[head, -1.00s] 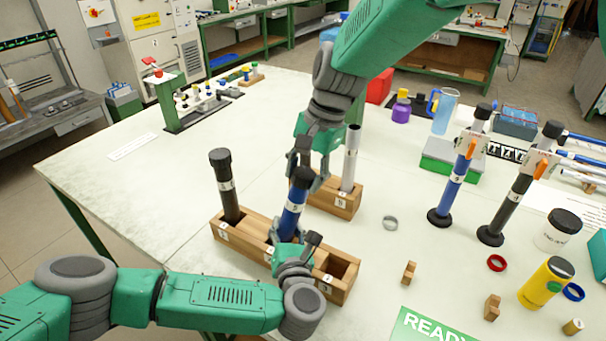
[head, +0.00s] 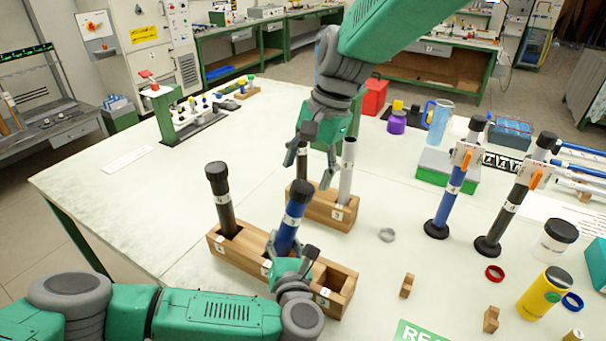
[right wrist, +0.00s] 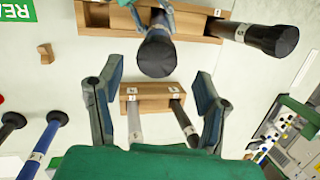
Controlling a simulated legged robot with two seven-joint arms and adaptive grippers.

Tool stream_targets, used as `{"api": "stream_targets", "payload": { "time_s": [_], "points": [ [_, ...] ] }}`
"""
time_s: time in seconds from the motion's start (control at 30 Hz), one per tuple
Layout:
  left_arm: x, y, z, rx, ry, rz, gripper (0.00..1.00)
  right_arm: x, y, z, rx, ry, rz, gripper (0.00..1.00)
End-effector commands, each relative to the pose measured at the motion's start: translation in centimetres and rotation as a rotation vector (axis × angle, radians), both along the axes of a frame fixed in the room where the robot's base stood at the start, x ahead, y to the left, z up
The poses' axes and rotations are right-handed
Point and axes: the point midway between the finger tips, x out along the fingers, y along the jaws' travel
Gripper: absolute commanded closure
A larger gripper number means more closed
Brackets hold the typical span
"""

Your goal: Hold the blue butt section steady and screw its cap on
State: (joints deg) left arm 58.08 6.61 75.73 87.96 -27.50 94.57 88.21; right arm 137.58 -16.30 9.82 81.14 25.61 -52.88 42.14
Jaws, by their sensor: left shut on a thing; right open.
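The blue butt section (head: 287,232) stands slightly tilted in the middle of the front wooden rack (head: 222,246). Its black cap (head: 300,187) sits on its upper end; whether it is fully tight I cannot tell. In the right wrist view the cap (right wrist: 157,56) shows as a dark disc end-on. My left gripper (head: 283,250) is shut on the lower part of the blue section, just above the rack. My right gripper (head: 314,165) is open and empty, above and behind the cap. Its two fingers (right wrist: 157,105) are spread wide, apart from the cap.
A black section (head: 222,200) stands in the rack's left end; the right slot is empty. A rear rack (head: 325,211) holds a silver tube (head: 346,175) and a dark rod. Capped blue and black rods (head: 448,200) stand farther right.

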Motion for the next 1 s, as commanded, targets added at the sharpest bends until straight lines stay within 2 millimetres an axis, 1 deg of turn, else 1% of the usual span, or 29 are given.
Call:
{"api": "stream_targets", "payload": {
  "time_s": [0.03, 0.07, 0.1, 0.17, 0.27, 0.33, 0.47, 0.7, 0.8, 0.9, 1.0],
  "points": [
    [-0.6, -0.4, -0.5, 0.002, 0.013, -0.013, 1.0, 0.0, 0.0, 0.0, 0.0, 0.0, 0.0, 0.4],
    [-0.6, -0.4, -0.5, 0.002, 0.013, -0.013, 1.0, 0.0, 0.0, 0.0, 0.0, 0.0, 0.0, 0.4],
    [-0.6, -0.4, -0.5, 0.002, 0.013, -0.013, 1.0, 0.0, 0.0, 0.0, 0.0, 0.0, 0.001, 0.43],
    [-0.6, -0.4, -0.5, 0.002, 0.013, -0.013, 1.0, 0.0, 0.0, 0.0, 0.0, -0.002, 0.012, 0.43],
    [-0.6, -0.4, -0.5, 0.003, 0.013, -0.013, 1.0, -0.1, 0.0, 0.0, 0.004, -0.017, 0.082, 0.43],
    [-0.6, -0.4, -0.5, 0.003, 0.013, -0.013, 1.0, -0.2, 0.0, 0.1, 0.009, -0.038, 0.182, 0.43],
    [-0.6, -0.4, -0.5, 0.003, 0.013, -0.013, 1.0, -0.3, -0.2, 0.5, 0.022, -0.106, 0.472, 0.43],
    [-0.5, -0.4, -0.5, 0.003, 0.013, -0.013, 1.0, -0.3, -0.6, 1.7, 0.051, -0.28, 1.093, 0.43],
    [-0.5, -0.4, -0.5, 0.003, 0.013, -0.012, 1.0, -0.1, -0.8, 2.3, 0.055, -0.346, 1.301, 0.43],
    [-0.5, -0.4, -0.5, 0.003, 0.013, -0.013, 1.0, 0.1, -1.0, 2.7, 0.055, -0.398, 1.458, 0.43],
    [-0.5, -0.3, -0.5, 0.003, 0.013, -0.013, 1.0, 0.2, -1.1, 3.0, 0.054, -0.431, 1.56, 0.43]
  ]
}}
